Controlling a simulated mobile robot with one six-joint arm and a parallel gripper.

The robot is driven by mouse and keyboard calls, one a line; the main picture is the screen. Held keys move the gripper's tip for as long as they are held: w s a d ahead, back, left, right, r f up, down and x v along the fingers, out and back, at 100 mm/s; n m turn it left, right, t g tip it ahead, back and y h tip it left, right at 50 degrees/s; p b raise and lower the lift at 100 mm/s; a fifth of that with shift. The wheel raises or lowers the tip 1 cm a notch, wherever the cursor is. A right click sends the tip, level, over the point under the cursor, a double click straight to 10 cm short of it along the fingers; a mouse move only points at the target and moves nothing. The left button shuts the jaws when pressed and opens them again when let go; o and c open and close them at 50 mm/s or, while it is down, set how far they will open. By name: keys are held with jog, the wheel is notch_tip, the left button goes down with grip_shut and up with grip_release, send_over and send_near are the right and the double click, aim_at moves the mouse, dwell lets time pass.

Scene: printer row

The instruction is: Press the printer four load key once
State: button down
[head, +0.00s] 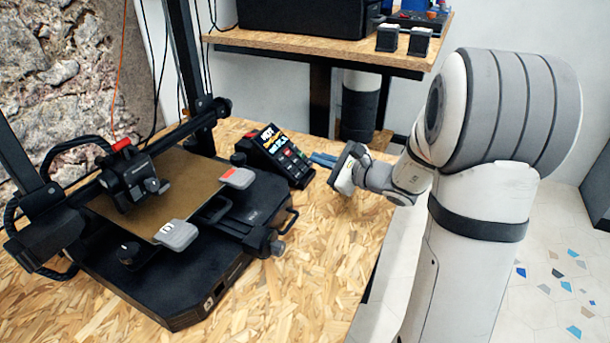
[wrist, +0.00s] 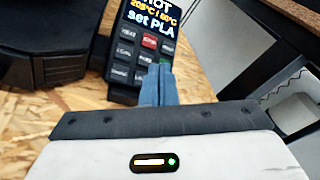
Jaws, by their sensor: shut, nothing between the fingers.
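A black control panel (head: 278,160) stands tilted on the bench beside a printer (head: 160,240). In the wrist view its lit screen (wrist: 150,15) reads HOT, 205°C / 60°C and set PLA. Below the screen are rows of small dark keys and one red key (wrist: 150,41). The key labels are too small to read surely, so I cannot tell which is load. My gripper (head: 318,158) is shut and empty, its blue fingertips (wrist: 160,72) pointing at the lower right keys and hiding some. I cannot tell whether they touch. No printer number is readable.
The wooden bench top (head: 310,250) is clear in front of the panel. Grey clips (head: 176,236) sit on the printer bed's edge. A second table (head: 300,44) with a black machine (head: 300,15) stands behind. The printer's gantry rises at the left.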

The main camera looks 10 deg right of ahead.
jog(key=shift+w+a+f+b, duration=0.35)
jog(key=shift+a+f+b, duration=0.15)
jog(key=shift+f, duration=0.3)
dwell(1.5)
jog(key=shift+w+a+f+b, duration=0.15)
jog(key=shift+a+f+b, duration=0.15)
jog(key=shift+b, duration=0.2)
jog(key=shift+w+a+f+b, duration=0.1)
jog(key=shift+a+f+b, duration=0.05)
jog(key=shift+f+b, duration=0.2)
dwell(0.5)
jog(key=shift+r, duration=0.15)
jog(key=shift+s+d+r+p, duration=0.3)
jog(key=shift+d+r, duration=0.15)
jog(key=shift+r, duration=0.1)
dwell(0.3)
